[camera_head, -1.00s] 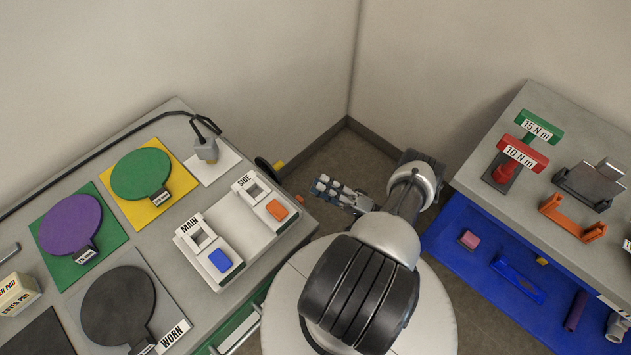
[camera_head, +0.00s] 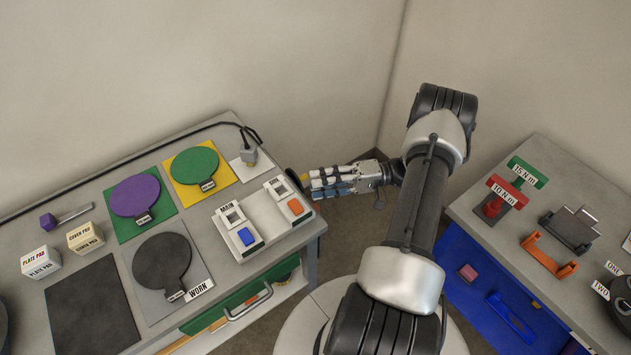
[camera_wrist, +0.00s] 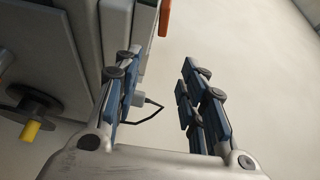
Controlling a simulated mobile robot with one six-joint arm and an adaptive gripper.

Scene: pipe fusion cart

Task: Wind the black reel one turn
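My gripper (camera_head: 313,183) is beside the cart end, pointing left. In the wrist view my gripper (camera_wrist: 158,75) is open, with an empty gap between its fingers. The handle lies outside that gap, to the left.
On the left cart are a white switch box (camera_head: 258,222), a grey plug (camera_head: 249,155) with its cable, and several round pads. Below is a green drawer (camera_head: 238,304) with a protruding handle. A second bench (camera_head: 470,205) with tools stands right. Floor lies between.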

